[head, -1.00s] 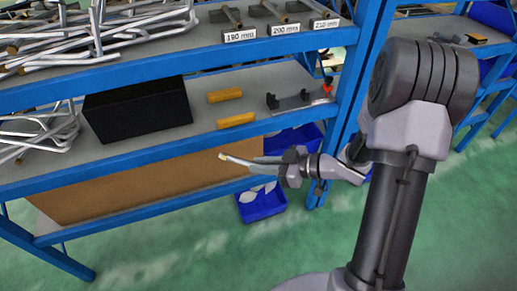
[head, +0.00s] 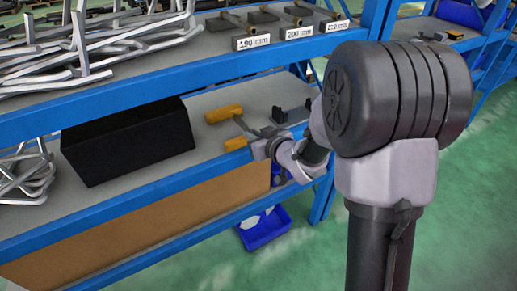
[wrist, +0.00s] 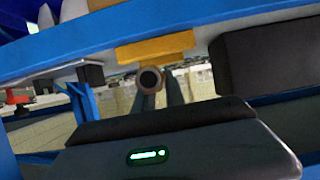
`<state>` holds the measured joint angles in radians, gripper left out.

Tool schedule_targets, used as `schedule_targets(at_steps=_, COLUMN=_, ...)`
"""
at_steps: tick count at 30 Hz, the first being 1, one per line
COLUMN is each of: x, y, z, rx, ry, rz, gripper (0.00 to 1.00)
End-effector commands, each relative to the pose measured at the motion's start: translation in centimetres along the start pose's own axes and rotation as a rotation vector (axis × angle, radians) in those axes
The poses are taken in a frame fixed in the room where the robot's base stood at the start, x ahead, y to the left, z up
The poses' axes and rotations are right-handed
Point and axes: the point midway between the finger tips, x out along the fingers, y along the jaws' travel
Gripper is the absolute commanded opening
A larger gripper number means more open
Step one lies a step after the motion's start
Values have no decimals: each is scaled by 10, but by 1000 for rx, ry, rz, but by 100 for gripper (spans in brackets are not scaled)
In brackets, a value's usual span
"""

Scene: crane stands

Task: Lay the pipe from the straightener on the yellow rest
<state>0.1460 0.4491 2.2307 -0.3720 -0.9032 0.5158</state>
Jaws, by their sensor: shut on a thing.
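My gripper (head: 252,137) is shut on a thin grey pipe (head: 240,124), holding it over the middle shelf. The pipe shows end-on as a round, hollow end between the fingers in the wrist view (wrist: 150,80). Two yellow blocks form the rest: the far block (head: 222,113) is bare in the head view, and the near block (head: 236,144) is partly hidden by my gripper. One yellow block (wrist: 155,48) shows just beyond the pipe end in the wrist view. I cannot tell whether the pipe touches either. The straightener (head: 280,115) stands to the right, mostly behind my arm.
A black box (head: 128,140) stands left of the yellow blocks. Bent pipes (head: 75,50) fill the upper shelf, beside labelled length gauges (head: 252,42). The blue upper beam (head: 190,75) runs above the work area. A blue bin (head: 265,228) sits below.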

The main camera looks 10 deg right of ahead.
Motion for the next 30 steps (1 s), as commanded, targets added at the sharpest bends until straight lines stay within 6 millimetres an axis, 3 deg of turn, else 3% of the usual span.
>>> schedule_targets(at_steps=11, x=2, y=1, z=-1, rx=4, ry=1, rz=0, gripper=0)
schedule_targets(at_steps=30, x=83, y=0, z=-36, rx=4, ry=1, rz=-1, gripper=0)
